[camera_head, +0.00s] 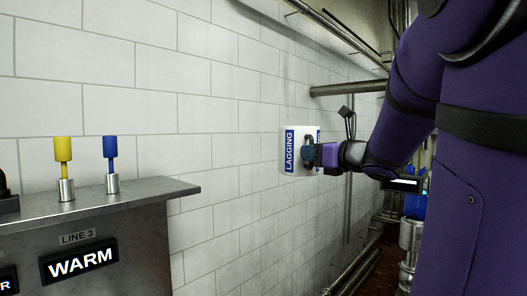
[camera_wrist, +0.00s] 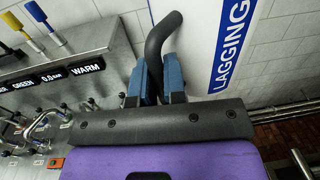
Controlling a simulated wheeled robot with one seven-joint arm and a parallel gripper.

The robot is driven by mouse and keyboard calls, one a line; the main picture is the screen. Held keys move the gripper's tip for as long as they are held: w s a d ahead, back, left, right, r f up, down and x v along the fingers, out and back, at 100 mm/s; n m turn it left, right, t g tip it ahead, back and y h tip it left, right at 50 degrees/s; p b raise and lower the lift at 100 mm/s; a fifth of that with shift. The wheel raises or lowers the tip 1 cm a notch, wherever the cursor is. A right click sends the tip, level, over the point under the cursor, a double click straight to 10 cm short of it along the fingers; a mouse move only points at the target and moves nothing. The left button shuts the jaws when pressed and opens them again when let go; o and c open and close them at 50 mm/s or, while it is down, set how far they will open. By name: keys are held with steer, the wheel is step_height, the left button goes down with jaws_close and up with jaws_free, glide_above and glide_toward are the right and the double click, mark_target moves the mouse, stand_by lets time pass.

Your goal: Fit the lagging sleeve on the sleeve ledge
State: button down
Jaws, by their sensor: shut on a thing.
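The lagging sleeve (camera_head: 289,166) shows as a white block with a blue "LAGGING" strip, upright in front of the tiled wall in the head view. Its white face and label (camera_wrist: 228,45) fill the upper middle of the wrist view. A dark bent handle (camera_wrist: 157,42) stands in front of that face. My gripper (camera_head: 309,155) is shut on the handle; its blue fingers (camera_wrist: 157,80) sit on either side of the handle's lower end. The handle's join to the block is not clear. I cannot tell whether the block touches the wall. I cannot make out the sleeve ledge.
A grey LINE 3 cabinet (camera_head: 110,235) with a "WARM" sign stands at left, with yellow (camera_head: 63,150) and blue (camera_head: 110,148) handled tools upright on it. A horizontal pipe (camera_head: 348,89) runs just above the sleeve. More pipes (camera_head: 355,270) run low along the wall.

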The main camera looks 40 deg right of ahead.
steer(key=s+d+f+m+g+h, duration=0.15)
steer(key=s+d+m+h, duration=0.6)
steer(key=s+d, duration=0.8)
steer(key=s+d+f+m+g+h, duration=0.15)
steer(key=s+h, duration=0.25)
steer(key=s, duration=0.5)
steer(key=s+d+m+g+h, duration=0.1)
steer(key=s+d+g+h, duration=0.2)
steer(key=s, duration=0.5)
steer(key=w+d+f+t, duration=0.1)
steer(key=w+d, duration=0.1)
steer(key=d, duration=1.2)
steer(key=shift+w+d, duration=0.4)
steer(key=shift+f+h, duration=0.1)
steer(key=shift+h, duration=0.15)
steer(key=shift+f, duration=0.15)
steer(key=c, duration=1.1)
jaws_free()
